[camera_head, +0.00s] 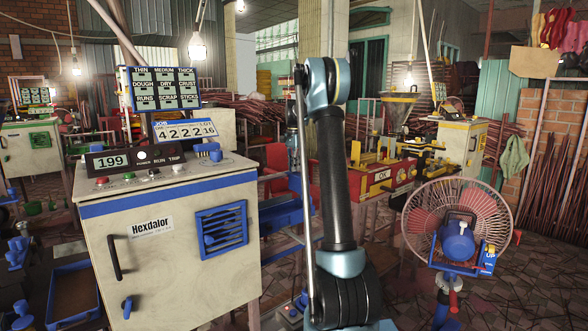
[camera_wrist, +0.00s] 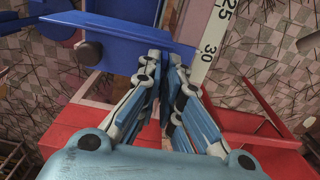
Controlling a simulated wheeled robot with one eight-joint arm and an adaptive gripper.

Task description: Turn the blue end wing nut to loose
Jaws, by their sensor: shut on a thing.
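In the wrist view, my gripper (camera_wrist: 165,58) is shut, its two blue-padded fingers close together at the edge of a blue end plate (camera_wrist: 125,28). The thing between the fingertips is almost wholly hidden by them; it sits where the blue end wing nut would be, and its turn angle cannot be told. A dark round knob (camera_wrist: 88,52) shows on the plate, left of the fingers. In the head view, my arm blocks the middle, and neither my gripper nor the wing nut can be made out.
A white ruler (camera_wrist: 215,40) marked 25 and 30 lies right of the fingers, with red framework (camera_wrist: 92,112) below. In the head view, a Hexdalor cabinet (camera_head: 170,265) stands left, blue troughs (camera_head: 280,218) behind my arm, and a caged fan (camera_head: 420,222) right.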

